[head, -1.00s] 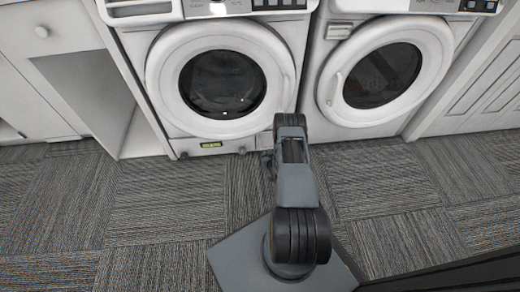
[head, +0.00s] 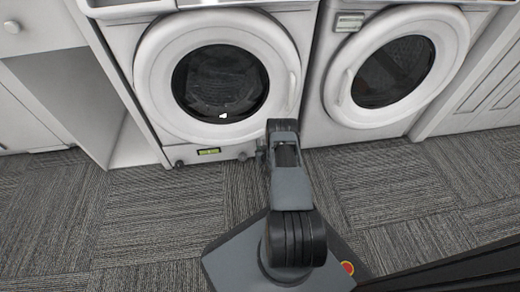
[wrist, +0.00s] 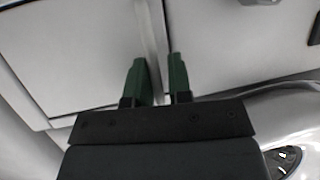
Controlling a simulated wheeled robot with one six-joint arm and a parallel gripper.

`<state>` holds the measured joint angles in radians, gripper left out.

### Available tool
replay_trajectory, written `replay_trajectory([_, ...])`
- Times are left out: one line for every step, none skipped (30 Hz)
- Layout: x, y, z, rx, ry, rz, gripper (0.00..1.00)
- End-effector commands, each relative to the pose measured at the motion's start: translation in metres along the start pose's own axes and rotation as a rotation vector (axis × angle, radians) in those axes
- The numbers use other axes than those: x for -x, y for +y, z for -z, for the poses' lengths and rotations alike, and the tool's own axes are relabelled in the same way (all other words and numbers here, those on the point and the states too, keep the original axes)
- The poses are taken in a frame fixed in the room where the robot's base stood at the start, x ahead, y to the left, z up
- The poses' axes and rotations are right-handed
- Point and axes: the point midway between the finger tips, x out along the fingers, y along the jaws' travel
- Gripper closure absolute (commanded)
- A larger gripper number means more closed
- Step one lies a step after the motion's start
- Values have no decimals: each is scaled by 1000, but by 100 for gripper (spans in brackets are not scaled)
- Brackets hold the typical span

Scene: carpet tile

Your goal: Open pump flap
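The left washing machine (head: 150,105) stands in front of me with its round door (head: 155,75) closed. Low on its front is a yellow-green label (head: 208,151), with small dark round parts on either side. I cannot make out the pump flap's outline in the head view. My gripper (head: 262,154) is by the machine's lower right front, mostly hidden by my arm. In the wrist view its two green fingers (wrist: 157,78) are apart with nothing between them. They point at pale panels (wrist: 75,60) split by a seam; I cannot tell whether one is the flap.
A second front-loading machine (head: 335,125) stands to the right, its door closed. A white cabinet with an open bay (head: 75,100) is at the left, and a panelled door (head: 490,90) at the far right. The carpet tile floor (head: 130,220) is clear.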

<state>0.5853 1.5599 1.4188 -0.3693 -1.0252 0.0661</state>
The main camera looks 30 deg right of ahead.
Motion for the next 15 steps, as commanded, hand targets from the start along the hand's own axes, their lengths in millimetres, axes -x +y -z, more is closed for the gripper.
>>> replay_trajectory([-1,2,-1,-1,0,-3,81])
replay_trajectory([-1,3,-1,-2,0,-4,81])
replay_trajectory([-1,4,-1,-2,0,-6,81])
replay_trajectory([-1,5,-1,-3,0,-7,81])
replay_trajectory([-1,6,-1,-3,0,-8,81])
replay_trajectory([-1,6,-1,-4,0,-9,81])
replay_trajectory([-1,7,-1,-4,0,-10,81])
replay_trajectory([-1,7,-1,-4,0,-11,81])
replay_trajectory([0,8,-1,-5,0,-11,81])
replay_trajectory([0,8,-1,-5,0,-12,81])
replay_trajectory([0,8,-1,-5,0,-12,81])
replay_trajectory([0,8,-1,-5,0,-12,84])
replay_trajectory([0,8,-1,-5,0,-12,86])
replay_trajectory([0,8,-1,-5,0,-12,89])
replay_trajectory([0,8,-1,-5,0,-11,93])
